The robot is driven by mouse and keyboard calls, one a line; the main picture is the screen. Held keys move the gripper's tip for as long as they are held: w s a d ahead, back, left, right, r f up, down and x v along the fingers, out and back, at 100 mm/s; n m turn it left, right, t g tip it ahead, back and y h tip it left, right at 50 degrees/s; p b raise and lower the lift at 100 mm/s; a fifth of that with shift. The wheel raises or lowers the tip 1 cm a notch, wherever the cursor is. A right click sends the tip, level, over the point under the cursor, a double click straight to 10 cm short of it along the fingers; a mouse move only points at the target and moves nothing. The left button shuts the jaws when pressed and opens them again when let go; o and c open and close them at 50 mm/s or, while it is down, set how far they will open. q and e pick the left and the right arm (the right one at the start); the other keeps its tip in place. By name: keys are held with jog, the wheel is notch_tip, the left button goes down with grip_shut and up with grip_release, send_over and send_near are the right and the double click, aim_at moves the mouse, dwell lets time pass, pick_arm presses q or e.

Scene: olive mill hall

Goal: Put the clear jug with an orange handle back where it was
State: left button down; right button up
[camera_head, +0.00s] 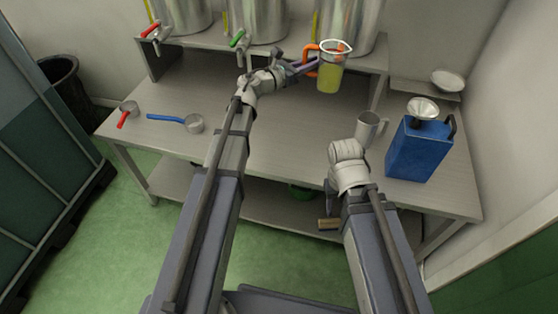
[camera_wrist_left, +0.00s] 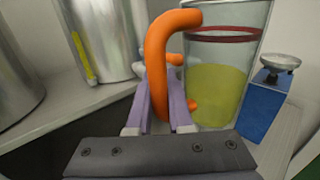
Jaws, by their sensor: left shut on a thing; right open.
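The clear jug (camera_head: 331,72) has an orange handle, a red band near its rim and yellow-green liquid in it. My left gripper (camera_head: 308,66) is shut on its orange handle. In the left wrist view the jug (camera_wrist_left: 218,85) stands upright, with the handle (camera_wrist_left: 158,60) between the two purple fingers (camera_wrist_left: 160,105). The jug appears in front of the upper shelf; I cannot tell whether its base touches anything. My right gripper (camera_head: 333,180) is low at the table's front edge, open, its fingers mostly hidden by its wrist.
A blue canister (camera_head: 418,150) with a funnel (camera_head: 423,108) and a metal cup (camera_head: 370,130) stand at the right of the table. A red-handled scoop (camera_head: 128,108) and blue-handled ladle (camera_head: 192,123) lie at the left. Steel tanks (camera_head: 258,18) with taps stand on the shelf behind.

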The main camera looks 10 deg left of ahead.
pick_arm(q)
jog(key=s+a+f+n+t+y+b, duration=0.1)
jog(key=s+a+f+b, duration=0.2)
jog(key=a+f+b, duration=0.5)
jog(key=s+a+f+b, duration=0.3)
jog(key=a+f+b, duration=0.3)
jog(key=f+b, duration=0.9)
jog(key=f, duration=0.1)
jog(key=f+b, duration=0.3)
jog(key=f, duration=0.1)
jog(key=shift+s+d, duration=0.2)
jog(key=shift+d, duration=0.05)
jog(key=shift+r, duration=0.1)
jog(key=c, duration=0.8)
grip_release()
